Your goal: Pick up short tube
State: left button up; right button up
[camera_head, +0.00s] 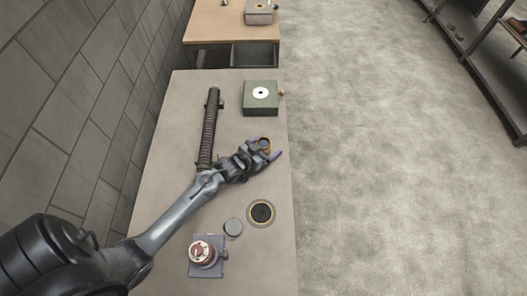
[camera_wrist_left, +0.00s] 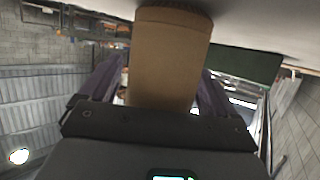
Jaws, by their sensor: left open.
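The short tube (camera_head: 265,144) stands near the right edge of the table, with its round brownish top showing in the head view. In the left wrist view the tube (camera_wrist_left: 170,60) is a tan cylinder between the two purple fingers. My left gripper (camera_head: 265,148) is open, with one finger on each side of the tube. In the wrist view a gap shows between the tube and the fingers. The gripper and wrist hide part of the tube's side in the head view. My right gripper is not in view.
On the grey table (camera_head: 175,115), a long dark ribbed tube (camera_head: 209,130) lies left. A green box (camera_head: 261,110) stands behind. A dark-centred ring (camera_head: 261,212), a grey disc (camera_head: 233,227) and a reddish round device (camera_head: 203,252) are in front. Another table (camera_head: 215,25) is beyond.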

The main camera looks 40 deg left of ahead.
pick_arm(q)
jog(key=c, duration=1.1)
jog(key=shift+r, duration=0.2)
